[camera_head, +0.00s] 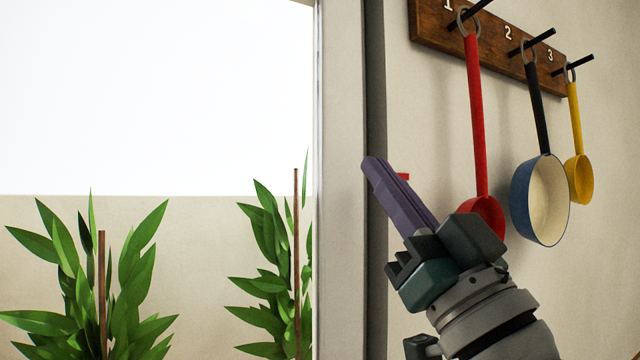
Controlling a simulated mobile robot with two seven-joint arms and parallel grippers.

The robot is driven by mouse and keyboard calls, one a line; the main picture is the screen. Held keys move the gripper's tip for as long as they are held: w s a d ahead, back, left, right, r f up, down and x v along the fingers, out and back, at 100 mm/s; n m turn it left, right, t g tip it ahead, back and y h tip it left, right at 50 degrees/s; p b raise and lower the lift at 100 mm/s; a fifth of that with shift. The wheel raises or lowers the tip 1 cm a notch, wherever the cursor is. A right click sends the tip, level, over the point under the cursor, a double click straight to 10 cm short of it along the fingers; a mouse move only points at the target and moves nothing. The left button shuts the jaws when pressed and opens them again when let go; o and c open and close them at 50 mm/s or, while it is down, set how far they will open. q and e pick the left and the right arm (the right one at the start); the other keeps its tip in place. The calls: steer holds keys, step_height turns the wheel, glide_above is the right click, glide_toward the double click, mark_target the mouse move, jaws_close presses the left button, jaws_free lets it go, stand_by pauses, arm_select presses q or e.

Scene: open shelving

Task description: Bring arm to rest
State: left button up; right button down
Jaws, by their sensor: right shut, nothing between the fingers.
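My right gripper (384,180) reaches up from the lower right, tilted to the left. Its long purple fingers are shut together with nothing visible between them. It is in front of the wall, left of the hanging ladles and pan, and its body covers part of the red ladle's bowl. The red ladle (477,120) hangs from the hook marked 1. A blue pan (541,200) with a black handle hangs from the hook marked 2. A yellow ladle (577,150) hangs from the hook marked 3. My left gripper is not in view.
The wooden hook board (440,28) is fixed to the wall at upper right. A window frame (343,180) stands left of my gripper. Green plants (100,280) show at lower left. A small red piece (404,176) shows behind the fingers; I cannot tell what it is.

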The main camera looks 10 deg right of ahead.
arm_select(q)
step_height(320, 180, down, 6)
steer(key=b, duration=0.5)
arm_select(e)
steer(key=v, duration=1.1)
step_height(320, 180, down, 17)
steer(key=m+g+h, duration=0.1)
steer(key=g+h, duration=0.3)
steer(key=g, duration=0.6)
steer(key=s+d+f+g+h, duration=0.1)
steer(key=s+f+g, duration=0.5)
steer(key=s, duration=0.3)
steer(key=s+f+g+h, duration=0.1)
steer(key=s+f+g, duration=0.55)
steer(key=s, duration=0.25)
arm_select(q)
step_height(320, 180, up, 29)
steer(key=p, duration=2.8)
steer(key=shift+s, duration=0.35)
arm_select(e)
step_height(320, 180, up, 28)
steer(key=shift+s+d+f, duration=0.15)
steer(key=shift+s+f, duration=0.1)
steer(key=shift+s, duration=0.2)
